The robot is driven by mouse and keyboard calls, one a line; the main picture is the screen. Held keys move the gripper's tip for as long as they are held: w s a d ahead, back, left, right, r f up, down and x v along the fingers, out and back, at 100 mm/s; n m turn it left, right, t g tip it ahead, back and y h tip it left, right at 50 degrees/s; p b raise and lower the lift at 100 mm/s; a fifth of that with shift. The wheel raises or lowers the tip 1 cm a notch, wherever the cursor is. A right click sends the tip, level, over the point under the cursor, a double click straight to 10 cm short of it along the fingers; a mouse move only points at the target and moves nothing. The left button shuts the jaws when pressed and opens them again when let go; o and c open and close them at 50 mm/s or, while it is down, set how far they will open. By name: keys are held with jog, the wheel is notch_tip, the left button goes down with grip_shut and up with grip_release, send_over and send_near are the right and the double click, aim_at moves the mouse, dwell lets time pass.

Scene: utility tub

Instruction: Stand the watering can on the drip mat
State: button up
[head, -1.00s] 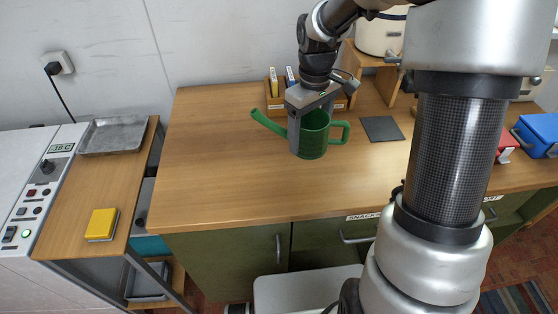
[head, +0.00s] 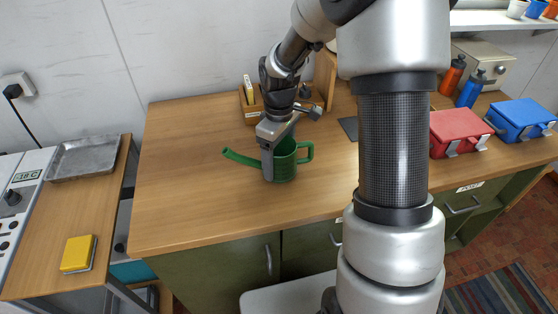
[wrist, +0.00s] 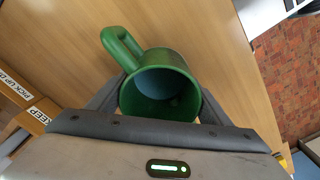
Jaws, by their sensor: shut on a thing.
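The green watering can (head: 285,164) is upright over the wooden counter, its spout to the left and its handle to the right. My gripper (head: 280,152) is shut on its body from above. In the wrist view the gripper (wrist: 160,105) has a finger on each side of the can (wrist: 133,52), and I look into its open top. I cannot tell whether its base touches the counter. A dark grey mat, seemingly the drip mat (head: 348,127), lies flat to the right of and behind the can; my arm hides its right part.
A wooden box (head: 250,112) with upright items stands behind the can. A red box (head: 457,132) and a blue box (head: 520,119) stand at the right. A metal tray (head: 84,158) and a yellow sponge-like block (head: 78,254) lie on the left side table. The counter's left half (head: 185,170) is clear.

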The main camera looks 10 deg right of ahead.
jog(key=shift+f, duration=0.4)
jog(key=shift+f, duration=0.2)
jog(key=o, duration=1.2)
jog(key=shift+c, duration=0.2)
jog(key=shift+r, duration=0.1)
